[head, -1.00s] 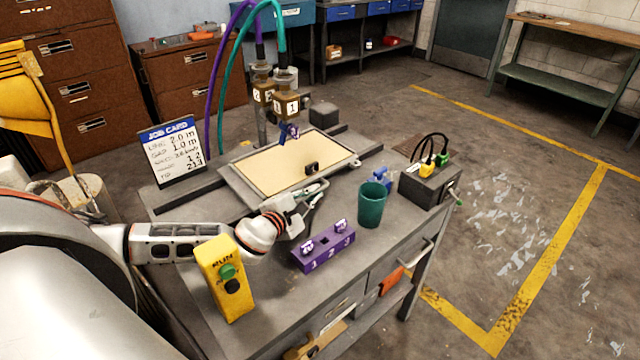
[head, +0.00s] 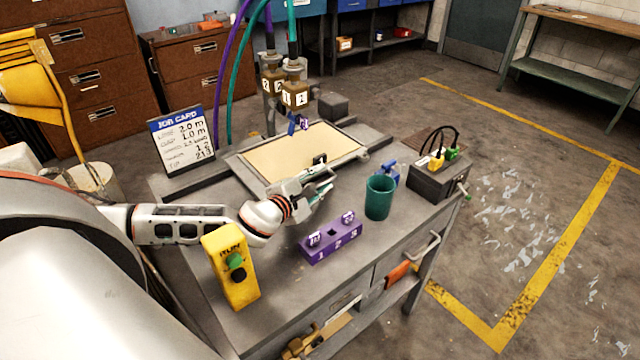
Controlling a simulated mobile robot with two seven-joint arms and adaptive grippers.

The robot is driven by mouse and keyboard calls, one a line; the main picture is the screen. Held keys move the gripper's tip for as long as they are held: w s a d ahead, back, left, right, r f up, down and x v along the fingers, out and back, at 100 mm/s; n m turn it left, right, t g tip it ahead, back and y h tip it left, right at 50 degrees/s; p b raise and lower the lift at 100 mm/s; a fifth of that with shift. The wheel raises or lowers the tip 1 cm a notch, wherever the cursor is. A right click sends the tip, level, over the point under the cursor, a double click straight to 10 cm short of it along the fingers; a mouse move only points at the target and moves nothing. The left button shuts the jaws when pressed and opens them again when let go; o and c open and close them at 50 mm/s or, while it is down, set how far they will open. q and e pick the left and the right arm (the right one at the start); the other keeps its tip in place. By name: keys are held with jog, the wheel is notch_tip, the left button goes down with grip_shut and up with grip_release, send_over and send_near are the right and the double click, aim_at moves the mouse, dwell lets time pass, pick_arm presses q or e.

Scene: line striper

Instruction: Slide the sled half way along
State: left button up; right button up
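The sled (head: 292,163) is a grey-framed tray with a tan board on it, lying across dark rails on the bench. A small black knob (head: 319,160) stands at its near edge. My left gripper (head: 324,181) is just on the near side of the knob, low over the bench. Its fingers look parted, with nothing visible between them. I cannot tell whether a finger touches the knob. My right gripper is out of view.
Nozzle heads (head: 295,95) with purple and teal hoses hang over the sled's far side. A green cup (head: 380,197), a purple numbered block (head: 331,240) and a yellow button box (head: 232,268) stand nearby. A job card (head: 182,140) stands at left.

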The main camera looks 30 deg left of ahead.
pick_arm(q)
notch_tip(320, 180, up, 8)
jog(key=shift+r, duration=0.2)
jog(key=shift+w, duration=0.1)
